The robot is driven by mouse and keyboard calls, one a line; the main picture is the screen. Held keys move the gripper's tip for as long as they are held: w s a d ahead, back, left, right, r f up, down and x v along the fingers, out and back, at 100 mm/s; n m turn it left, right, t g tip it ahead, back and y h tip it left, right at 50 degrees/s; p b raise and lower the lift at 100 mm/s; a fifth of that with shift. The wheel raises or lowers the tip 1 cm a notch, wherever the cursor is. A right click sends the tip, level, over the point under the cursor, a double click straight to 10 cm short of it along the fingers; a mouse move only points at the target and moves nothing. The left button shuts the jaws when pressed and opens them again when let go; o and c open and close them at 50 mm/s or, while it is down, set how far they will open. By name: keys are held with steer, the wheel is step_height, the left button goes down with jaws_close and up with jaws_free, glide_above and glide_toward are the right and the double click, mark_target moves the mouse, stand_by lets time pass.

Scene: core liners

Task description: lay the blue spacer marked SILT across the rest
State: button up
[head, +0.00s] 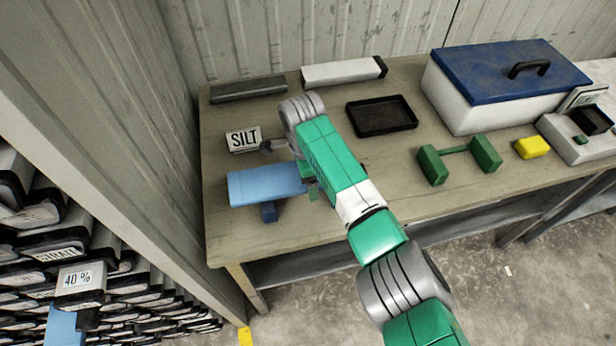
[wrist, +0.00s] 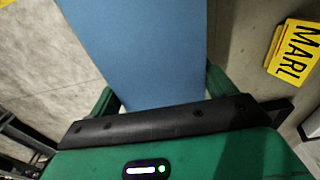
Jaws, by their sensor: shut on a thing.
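A long, flat light-blue spacer (head: 265,186) is at the table's left front, and my gripper (head: 306,180) is shut on its right end. In the wrist view the blue spacer (wrist: 148,50) runs away between my green fingers. No mark is readable on it. A white card reading SILT (head: 243,139) stands just behind it. A green piece with two upright blocks and a bar (head: 458,150) stands to the right; I cannot tell which piece is the rest.
A black tray (head: 381,116), two long bars at the back and a blue-lidded white box (head: 470,100) stand on the table (head: 230,225). A yellow block (head: 531,147) lies at right. Racked liners fill the left.

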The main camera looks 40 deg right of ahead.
steer(key=shift+f, duration=0.15)
steer(key=shift+f, duration=0.15)
steer(key=o, duration=1.1)
steer(key=r+p, duration=0.1)
steer(key=r, duration=0.7)
steer(key=r+p, duration=0.1)
steer(key=r, duration=0.3)
steer(key=shift+w+a+r+p, duration=0.2)
steer(key=shift+a+p, duration=0.05)
steer(key=shift+p, duration=0.1)
